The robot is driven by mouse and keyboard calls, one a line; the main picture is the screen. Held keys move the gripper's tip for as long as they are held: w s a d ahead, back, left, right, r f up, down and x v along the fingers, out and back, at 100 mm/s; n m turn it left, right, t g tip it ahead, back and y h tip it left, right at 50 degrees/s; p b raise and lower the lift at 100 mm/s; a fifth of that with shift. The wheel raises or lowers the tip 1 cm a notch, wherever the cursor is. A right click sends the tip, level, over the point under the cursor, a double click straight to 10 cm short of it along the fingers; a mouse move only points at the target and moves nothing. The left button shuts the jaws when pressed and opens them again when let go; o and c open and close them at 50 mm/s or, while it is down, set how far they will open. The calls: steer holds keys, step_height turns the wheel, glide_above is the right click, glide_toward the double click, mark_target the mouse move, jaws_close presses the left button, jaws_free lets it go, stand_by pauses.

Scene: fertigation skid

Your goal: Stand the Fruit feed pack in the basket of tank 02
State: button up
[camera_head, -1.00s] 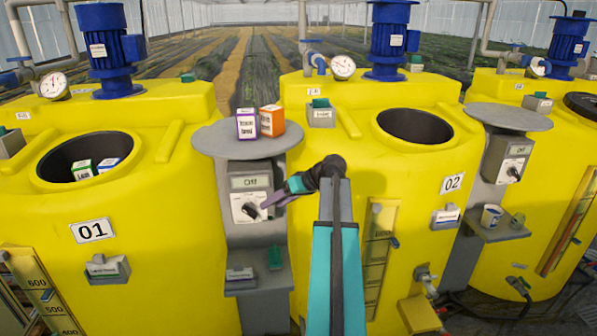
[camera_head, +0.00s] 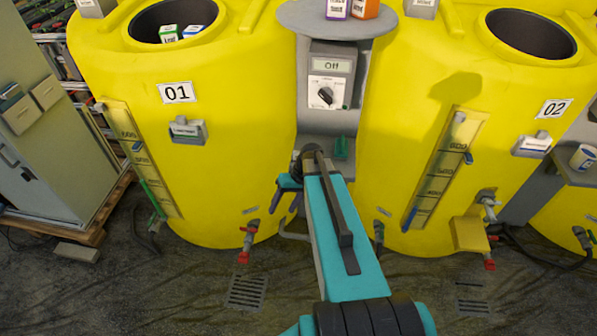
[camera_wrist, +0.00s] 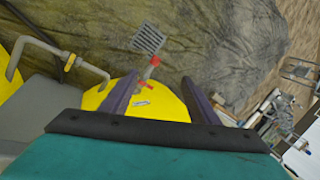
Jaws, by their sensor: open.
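An orange-sided pack (camera_head: 365,9) and a purple-sided pack (camera_head: 337,9) stand side by side on the round grey shelf (camera_head: 306,24) between the tanks, cut off by the top edge of the head view. I cannot read their labels well enough to tell which is Fruit feed. Tank 02 (camera_head: 552,80) is yellow, at right, with a dark round opening (camera_head: 530,36); no basket can be made out inside it. My gripper (camera_head: 287,200) is low in front of the post between the tanks, well below the packs. In the wrist view its purple fingers (camera_wrist: 159,80) are apart, with nothing between them.
Tank 01 (camera_head: 230,120) stands at left, with white-labelled packs (camera_head: 180,31) in its opening. The control box (camera_head: 328,85) below the shelf reads Off. Valves and pipes (camera_head: 485,205) stick out low from the tanks. A cabinet (camera_head: 50,130) stands far left. The front floor is mostly clear.

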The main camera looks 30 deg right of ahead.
steer(key=s+a+f+n+g+h, duration=0.15)
steer(key=s+a+f+g, duration=0.25)
steer(key=s+a+f, duration=0.85)
steer(key=s+a+f+g+h, duration=0.1)
steer(key=s+f, duration=0.2)
steer(key=s, duration=0.4)
steer(key=s+a+f+g+h, duration=0.1)
steer(key=s+f+h, duration=0.1)
steer(key=s, duration=0.6)
steer(key=shift+a+f+n+g+b, duration=0.35)
steer(key=shift+f+g+b, duration=0.05)
steer(key=shift+f+b, duration=0.1)
steer(key=c, duration=0.5)
steer(key=shift+c, duration=0.5)
steer(key=shift+d, duration=0.15)
